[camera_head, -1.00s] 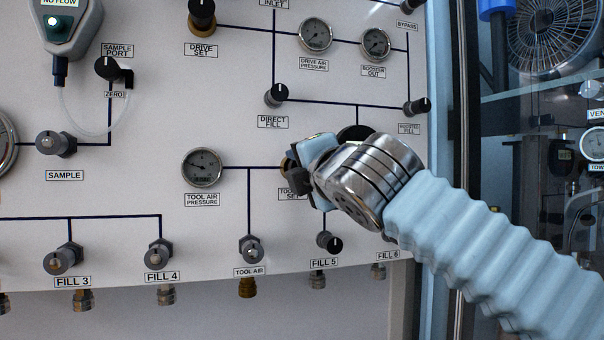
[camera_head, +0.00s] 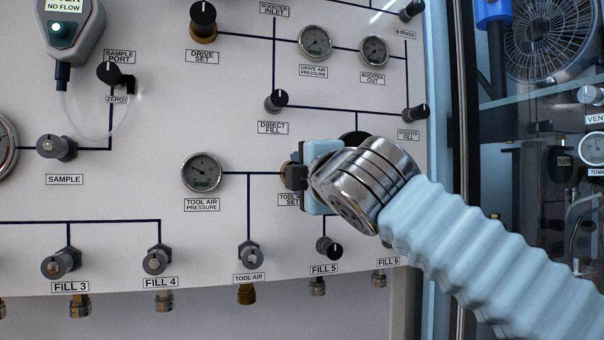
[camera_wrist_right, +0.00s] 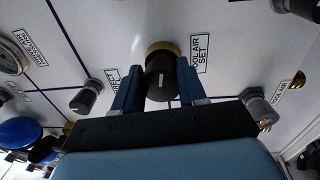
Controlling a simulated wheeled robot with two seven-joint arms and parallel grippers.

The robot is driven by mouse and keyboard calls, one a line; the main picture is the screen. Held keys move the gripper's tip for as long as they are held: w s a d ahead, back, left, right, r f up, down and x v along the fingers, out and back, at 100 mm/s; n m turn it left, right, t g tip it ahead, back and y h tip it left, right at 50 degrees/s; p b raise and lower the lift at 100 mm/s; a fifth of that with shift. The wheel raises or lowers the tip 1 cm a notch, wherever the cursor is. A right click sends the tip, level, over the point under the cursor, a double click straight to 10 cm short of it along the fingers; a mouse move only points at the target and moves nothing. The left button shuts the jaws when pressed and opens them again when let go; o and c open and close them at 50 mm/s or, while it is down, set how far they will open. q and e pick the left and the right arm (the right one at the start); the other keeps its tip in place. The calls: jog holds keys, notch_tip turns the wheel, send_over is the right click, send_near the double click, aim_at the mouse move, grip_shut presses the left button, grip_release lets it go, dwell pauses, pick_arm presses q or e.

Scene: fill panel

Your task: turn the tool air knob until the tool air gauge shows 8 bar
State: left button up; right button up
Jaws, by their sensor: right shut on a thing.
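The tool air knob, black with a brass collar and labelled TOOL AIR SET, shows between my fingers in the right wrist view (camera_wrist_right: 160,80). In the head view it is mostly hidden behind my right gripper (camera_head: 298,176), with only a bit of brass at its left. My right gripper is shut on the knob, one finger on each side. The tool air gauge (camera_head: 201,172) is a round dial left of the knob, labelled TOOL AIR PRESSURE. Its needle points to the upper left, but the scale is too small to read. My left gripper is out of view.
The direct fill knob (camera_head: 276,101) is above the gripper and the fill 5 valve (camera_head: 328,247) below it. The tool air valve (camera_head: 250,254) is at lower left. A dark post and glass cabinet stand right of the panel.

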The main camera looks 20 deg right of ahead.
jog(key=shift+w+f, duration=0.1)
jog(key=shift+f, duration=0.1)
jog(key=o, duration=1)
jog(key=shift+r, duration=0.1)
jog(key=s, duration=0.4)
jog(key=s+b, duration=0.1)
jog(key=s, duration=0.4)
jog(key=s+f+b, duration=0.1)
jog(key=s, duration=0.4)
jog(key=shift+d, duration=0.35)
jog(key=shift+o, duration=0.2)
dwell(0.6)
